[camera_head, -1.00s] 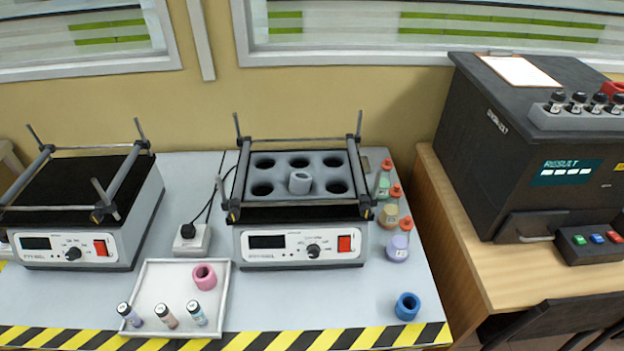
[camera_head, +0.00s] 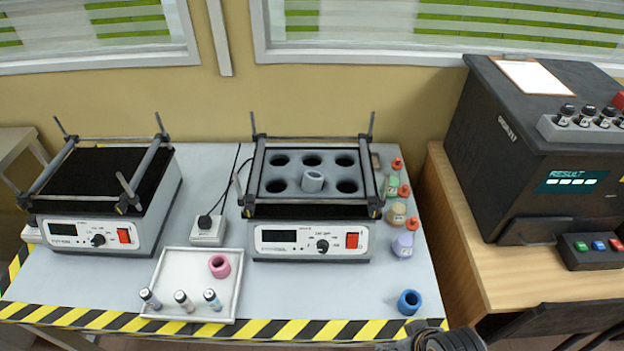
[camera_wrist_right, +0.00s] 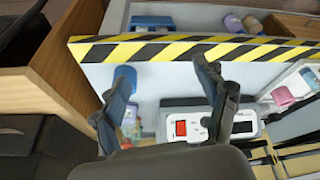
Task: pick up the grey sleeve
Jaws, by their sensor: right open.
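The grey sleeve (camera_head: 312,181) is a short hollow ring on the grey holed block (camera_head: 285,187) of the right heater unit. It sits at the front middle of the block, among several round holes; whether it is seated in a hole I cannot tell. Part of my right gripper (camera_head: 436,338) shows at the bottom edge of the head view, well in front of and to the right of the sleeve. In the right wrist view my right gripper (camera_wrist_right: 161,72) has its two fingers spread, with nothing held between them. I cannot make out the sleeve there. My left gripper is not in view.
A blue ring (camera_head: 409,302) stands at the table's front right, near the striped edge. Small bottles (camera_head: 397,214) line the right side. A white tray (camera_head: 228,296) holds a pink ring (camera_head: 219,266) and three vials. Raised bars (camera_head: 315,140) frame the holed block.

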